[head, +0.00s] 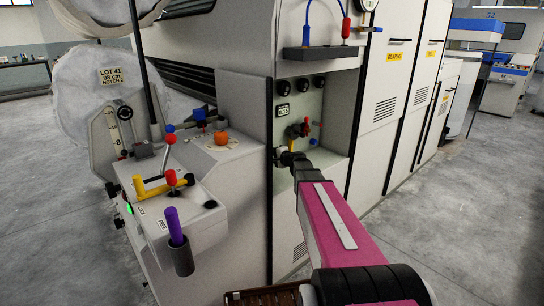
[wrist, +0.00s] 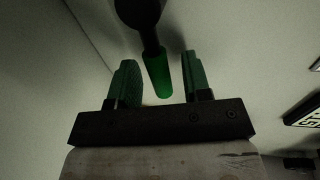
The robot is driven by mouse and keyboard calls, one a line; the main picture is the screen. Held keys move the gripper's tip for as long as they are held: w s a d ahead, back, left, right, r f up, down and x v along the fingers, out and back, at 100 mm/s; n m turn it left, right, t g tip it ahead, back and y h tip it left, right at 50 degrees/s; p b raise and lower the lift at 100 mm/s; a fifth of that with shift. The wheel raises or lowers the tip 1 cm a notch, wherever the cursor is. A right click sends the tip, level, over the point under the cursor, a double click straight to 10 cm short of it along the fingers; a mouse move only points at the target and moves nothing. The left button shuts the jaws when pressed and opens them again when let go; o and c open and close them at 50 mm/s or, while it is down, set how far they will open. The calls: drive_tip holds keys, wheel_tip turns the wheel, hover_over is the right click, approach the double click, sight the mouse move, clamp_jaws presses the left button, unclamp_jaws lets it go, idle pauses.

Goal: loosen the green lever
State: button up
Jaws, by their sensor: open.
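In the wrist view the green lever (wrist: 158,77) is a bright green grip on a black stem that rises to a round black knob-like part. My gripper (wrist: 158,58) is open, with one green-padded finger on each side of the grip. Gaps show on both sides, so the fingers do not appear to touch it. In the head view my gripper (head: 287,158) is at the lower part of the recessed valve panel (head: 338,108), and the green grip there is hidden or too small to tell.
A digital display (head: 282,111) is up to the left. The side console (head: 215,165) carries yellow, red, blue and purple handles. Open floor lies to the right.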

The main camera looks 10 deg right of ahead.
drive_tip(key=shift+w+a, duration=0.15)
drive_tip(key=shift+w, duration=0.05)
clamp_jaws()
